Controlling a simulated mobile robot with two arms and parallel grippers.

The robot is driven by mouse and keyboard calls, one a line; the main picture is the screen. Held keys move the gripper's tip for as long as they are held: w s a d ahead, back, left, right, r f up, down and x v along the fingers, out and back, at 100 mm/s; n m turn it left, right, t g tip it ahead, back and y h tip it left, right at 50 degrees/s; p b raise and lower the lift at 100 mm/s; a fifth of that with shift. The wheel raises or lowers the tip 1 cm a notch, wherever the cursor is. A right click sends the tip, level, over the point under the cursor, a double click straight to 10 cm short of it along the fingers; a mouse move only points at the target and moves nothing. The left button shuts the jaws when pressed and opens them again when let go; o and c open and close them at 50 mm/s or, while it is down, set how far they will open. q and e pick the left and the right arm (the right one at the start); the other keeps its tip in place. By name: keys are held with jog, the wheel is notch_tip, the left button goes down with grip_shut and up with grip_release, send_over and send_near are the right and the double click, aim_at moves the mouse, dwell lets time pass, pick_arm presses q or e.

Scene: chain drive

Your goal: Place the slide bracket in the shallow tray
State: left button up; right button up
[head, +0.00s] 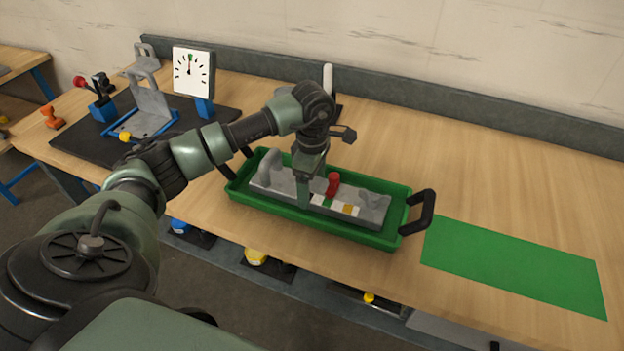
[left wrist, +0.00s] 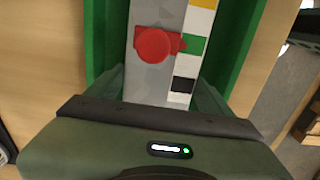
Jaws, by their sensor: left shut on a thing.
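The slide bracket (head: 372,211) is a long grey bar with upright ends, a red knob and a strip of coloured squares. It lies inside the shallow green tray (head: 408,190), which has black handles. My left gripper (head: 304,198) points down at the bar and is shut on it, left of the red knob. In the left wrist view the grey bar (left wrist: 146,80) runs between the two fingers, with the green tray wall (left wrist: 240,50) beside it. The bar's underside is hidden, so I cannot tell if it touches the tray floor. My right gripper is not in view.
A flat green rectangle (head: 515,265) marks the bench right of the tray. A black mat (head: 85,142) at the left carries a grey bracket on a blue frame (head: 150,105). A white dial (head: 193,72) stands behind. The bench's back right is clear.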

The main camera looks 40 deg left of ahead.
aim_at(312, 189)
pick_arm(q)
jog(key=shift+r, duration=0.1)
jog(key=o, duration=2)
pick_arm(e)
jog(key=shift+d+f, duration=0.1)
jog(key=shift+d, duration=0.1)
pick_arm(q)
jog(key=shift+r, duration=0.1)
notch_tip(312, 189, up, 12)
jog(key=b, duration=0.2)
jog(key=shift+b, duration=0.4)
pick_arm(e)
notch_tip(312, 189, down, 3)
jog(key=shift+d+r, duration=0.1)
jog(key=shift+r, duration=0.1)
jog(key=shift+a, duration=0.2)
